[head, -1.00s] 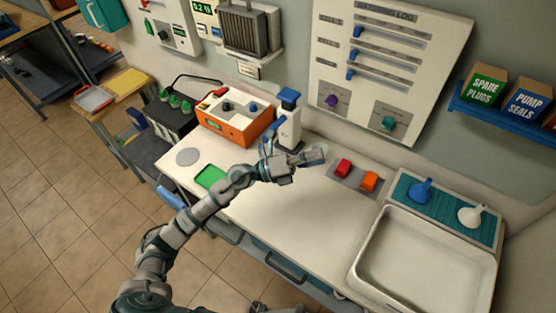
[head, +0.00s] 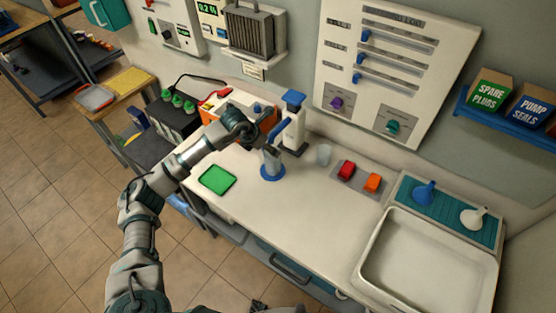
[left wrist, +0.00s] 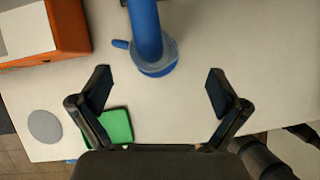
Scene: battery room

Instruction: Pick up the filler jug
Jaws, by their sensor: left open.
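The filler jug (head: 272,165) stands on the white bench, a clear body on a round blue base, in the middle left of the head view. The arm partly covers its top. In the left wrist view the jug (left wrist: 157,67) shows as a blue upright part over a clear, blue-rimmed base. My left gripper (left wrist: 158,88) is open and empty. Its fingertips lie to either side of the jug's line, with the jug just beyond them and apart from them. In the head view the left gripper (head: 273,135) is at the jug's upper part.
A white dispenser with a blue top (head: 291,122) stands close behind the jug. An orange box (head: 210,112) is behind the arm.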

